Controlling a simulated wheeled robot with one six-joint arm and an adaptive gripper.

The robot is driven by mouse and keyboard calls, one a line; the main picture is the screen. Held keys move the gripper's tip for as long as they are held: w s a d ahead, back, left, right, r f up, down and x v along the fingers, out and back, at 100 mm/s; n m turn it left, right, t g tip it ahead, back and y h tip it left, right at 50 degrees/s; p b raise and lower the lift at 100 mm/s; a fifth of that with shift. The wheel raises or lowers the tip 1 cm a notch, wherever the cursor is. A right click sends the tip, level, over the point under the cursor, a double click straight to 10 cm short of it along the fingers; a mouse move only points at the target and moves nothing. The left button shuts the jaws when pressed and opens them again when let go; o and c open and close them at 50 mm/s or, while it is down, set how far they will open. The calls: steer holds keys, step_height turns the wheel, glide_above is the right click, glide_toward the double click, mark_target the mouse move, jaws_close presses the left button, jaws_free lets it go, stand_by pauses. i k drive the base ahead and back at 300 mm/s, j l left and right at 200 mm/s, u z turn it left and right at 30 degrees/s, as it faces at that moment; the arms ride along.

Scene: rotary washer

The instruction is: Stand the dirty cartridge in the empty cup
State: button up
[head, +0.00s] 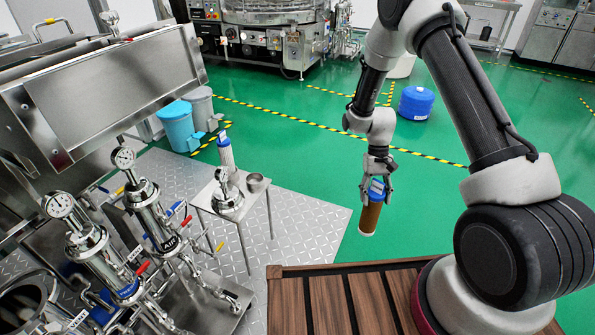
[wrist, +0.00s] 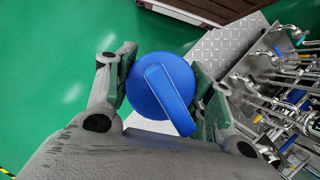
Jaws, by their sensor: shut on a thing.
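The dirty cartridge (head: 370,217) is a brown cylinder with a blue cap. My gripper (head: 376,190) is shut on its capped top and holds it nearly upright in the air, right of the small table. In the wrist view the round blue cap (wrist: 160,88) with its raised bar sits between the two fingers; the brown body is hidden below it. The empty cup (head: 256,183) is a small steel cup on the right part of the small steel table (head: 205,194). My gripper is well apart from it, to the right. The cup's inside is hardly visible.
A white cartridge (head: 226,153) with a blue cap stands at the table's back, and a steel conical piece (head: 228,199) sits left of the cup. Steel filter housings with gauges (head: 110,245) fill the left. A wooden slatted deck (head: 340,300) is in front.

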mark_target(255, 182)
steer(key=i+l+z, duration=0.15)
steer(key=i+z, duration=0.2)
steer(key=i, duration=0.25)
steer(key=i+l+u, duration=0.1)
steer(key=i+u, duration=0.2)
steer(key=u, duration=0.15)
steer(key=i+l+u, duration=0.2)
steer(key=u, duration=0.25)
steer(key=i+l+u, duration=0.3)
steer(key=u, duration=0.15)
steer(key=i+l+u, duration=0.2)
steer(key=l+u, duration=0.15)
steer(key=u, duration=0.15)
